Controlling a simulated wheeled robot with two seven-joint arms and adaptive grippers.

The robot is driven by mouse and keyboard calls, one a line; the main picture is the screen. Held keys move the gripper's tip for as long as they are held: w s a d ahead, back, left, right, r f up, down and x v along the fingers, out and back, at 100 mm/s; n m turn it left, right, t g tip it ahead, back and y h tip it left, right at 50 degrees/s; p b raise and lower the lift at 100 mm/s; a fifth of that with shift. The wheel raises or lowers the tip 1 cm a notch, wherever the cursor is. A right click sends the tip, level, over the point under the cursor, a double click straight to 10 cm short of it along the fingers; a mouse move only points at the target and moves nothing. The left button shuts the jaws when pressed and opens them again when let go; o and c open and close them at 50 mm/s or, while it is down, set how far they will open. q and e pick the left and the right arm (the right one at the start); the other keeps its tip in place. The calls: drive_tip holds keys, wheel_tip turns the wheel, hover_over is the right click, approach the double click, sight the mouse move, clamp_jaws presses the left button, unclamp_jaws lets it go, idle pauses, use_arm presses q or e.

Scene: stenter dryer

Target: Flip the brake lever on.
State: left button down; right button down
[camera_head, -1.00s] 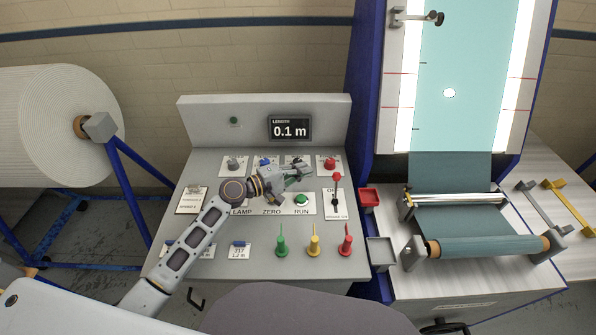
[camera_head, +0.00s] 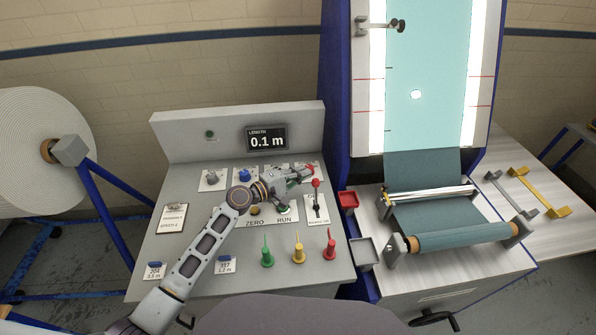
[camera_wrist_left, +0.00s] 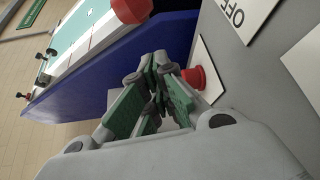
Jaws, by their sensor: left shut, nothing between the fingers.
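The brake lever (camera_head: 316,195) stands on a white plate at the right side of the sloping grey control panel. Its red knob (camera_head: 316,183) is at the upper end, by the partly hidden OFF label. My left gripper (camera_head: 306,174) is shut and empty, just above and left of the knob; I cannot tell if they touch. In the left wrist view the closed fingers (camera_wrist_left: 160,68) point at the panel, a red knob (camera_wrist_left: 131,10) shows large at the top edge, and the OFF label (camera_wrist_left: 235,12) is at upper right. My right gripper is not in view.
A red button (camera_head: 310,167) lies close behind the fingertips; it also shows in the wrist view (camera_wrist_left: 198,80). Green (camera_head: 267,254), yellow (camera_head: 299,252) and red (camera_head: 331,248) pegs stand along the front.

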sight(316, 193)
use_arm(q)
drive_tip(key=shift+s+d+r+p, duration=0.2)
drive_tip(key=shift+s+d+p, duration=0.1)
drive_tip(key=shift+s, duration=0.35)
drive_tip(key=shift+s+d+r+p, duration=0.2)
drive_tip(key=shift+s+p, duration=0.1)
drive_tip(key=shift+s, duration=0.3)
drive_tip(key=shift+s+b, duration=0.1)
drive_tip(key=shift+b, duration=0.35)
drive_tip(key=shift+s+r, duration=0.1)
